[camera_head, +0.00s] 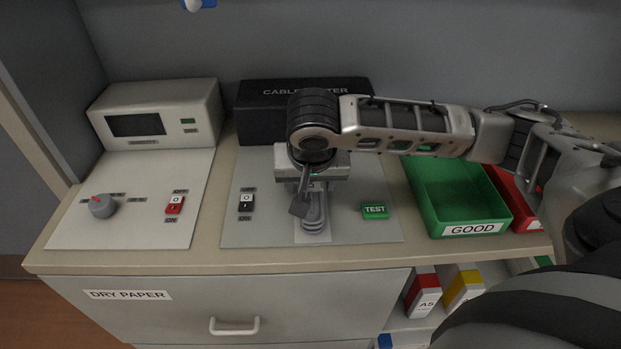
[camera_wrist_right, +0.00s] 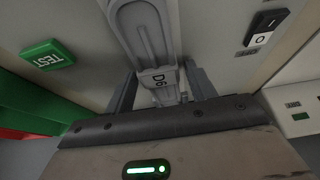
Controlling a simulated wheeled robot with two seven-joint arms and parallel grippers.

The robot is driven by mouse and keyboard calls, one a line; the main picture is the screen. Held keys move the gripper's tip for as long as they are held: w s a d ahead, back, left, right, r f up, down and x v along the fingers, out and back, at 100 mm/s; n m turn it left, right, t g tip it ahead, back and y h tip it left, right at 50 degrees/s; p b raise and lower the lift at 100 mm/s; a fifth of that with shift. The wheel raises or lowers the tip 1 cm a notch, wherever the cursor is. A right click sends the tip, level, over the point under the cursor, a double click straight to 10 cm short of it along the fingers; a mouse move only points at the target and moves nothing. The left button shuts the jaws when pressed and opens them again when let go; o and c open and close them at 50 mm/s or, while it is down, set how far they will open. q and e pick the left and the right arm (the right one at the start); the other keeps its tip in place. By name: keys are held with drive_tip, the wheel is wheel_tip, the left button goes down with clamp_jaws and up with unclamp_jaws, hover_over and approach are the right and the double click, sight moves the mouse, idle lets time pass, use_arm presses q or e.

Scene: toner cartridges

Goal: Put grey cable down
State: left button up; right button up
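The grey cable piece, marked D6, (camera_wrist_right: 155,79) lies on the cable tester's panel (camera_head: 260,225), its visible end (camera_head: 315,222) pointing to the panel's front. My right gripper (camera_head: 308,200) is over it, pointing down. In the right wrist view the fingers (camera_wrist_right: 163,92) stand on either side of the marked end, with narrow gaps between fingers and cable, so the gripper looks open. My wrist hides the cable's rear part in the head view. My left gripper is not in view.
A green TEST button (camera_head: 375,210) and a black switch (camera_head: 246,202) flank the cable. The green GOOD bin (camera_head: 471,229) stands to the right, beside a red bin (camera_head: 520,200). A device with a knob (camera_head: 102,206) is at left. My right arm crosses above the bins.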

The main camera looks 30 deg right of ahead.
drive_tip(key=shift+r, duration=0.1)
drive_tip(key=p+v, duration=0.2)
drive_tip(key=v, duration=1)
idle(0.4)
